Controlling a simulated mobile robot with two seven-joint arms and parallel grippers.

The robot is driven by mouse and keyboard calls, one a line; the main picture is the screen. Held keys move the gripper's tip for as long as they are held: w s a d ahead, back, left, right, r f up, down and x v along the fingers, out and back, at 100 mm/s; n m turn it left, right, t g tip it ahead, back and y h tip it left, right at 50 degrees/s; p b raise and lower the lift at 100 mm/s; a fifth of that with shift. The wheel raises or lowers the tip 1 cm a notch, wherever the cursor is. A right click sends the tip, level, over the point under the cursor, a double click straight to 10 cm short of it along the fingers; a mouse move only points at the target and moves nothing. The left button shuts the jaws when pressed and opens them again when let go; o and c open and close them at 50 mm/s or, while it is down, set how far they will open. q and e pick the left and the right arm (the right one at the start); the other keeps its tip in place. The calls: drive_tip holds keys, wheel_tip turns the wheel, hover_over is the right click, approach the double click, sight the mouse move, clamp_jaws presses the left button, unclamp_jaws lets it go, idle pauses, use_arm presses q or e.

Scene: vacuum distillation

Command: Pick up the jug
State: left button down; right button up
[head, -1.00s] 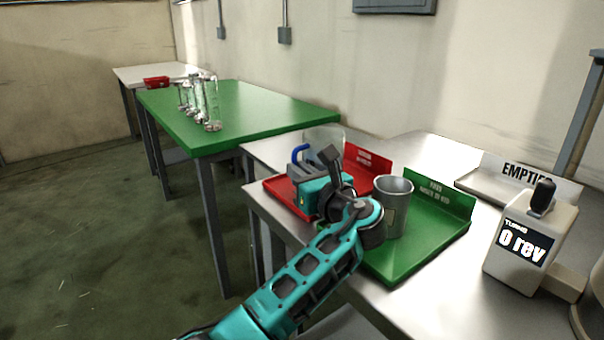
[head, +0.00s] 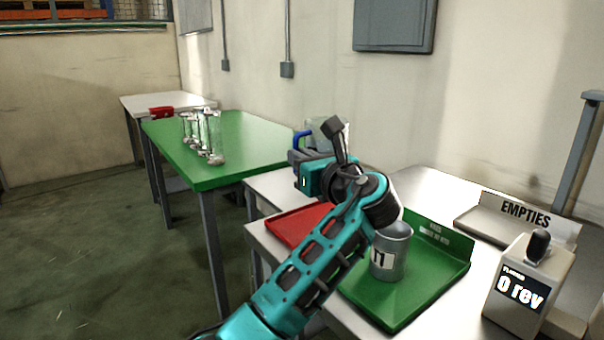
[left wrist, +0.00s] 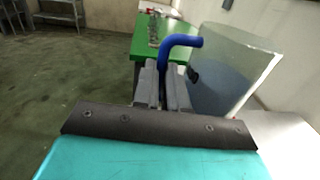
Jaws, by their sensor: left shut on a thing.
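The jug (left wrist: 235,75) is a clear vessel with a blue handle (left wrist: 178,45) and bluish contents, seen close up in the left wrist view. In the head view the jug (head: 335,130) is partly hidden behind my left gripper (head: 300,151), and its blue handle shows at the gripper's left. My left gripper's grey fingers (left wrist: 163,88) are shut on the handle. The jug is held above the red tray (head: 290,224), and looks roughly upright. My right gripper is in neither view.
A grey metal cup (head: 391,252) stands on the green tray (head: 430,275) right of the red tray. A white counter device (head: 522,285) and an EMPTIES tray (head: 500,238) are further right. Glass cylinders (head: 215,140) stand on the green table (head: 250,138).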

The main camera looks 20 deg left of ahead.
use_arm(q)
wheel_tip(320, 180, up, 8)
drive_tip(key=p, duration=0.1)
drive_tip(key=shift+f, duration=0.25)
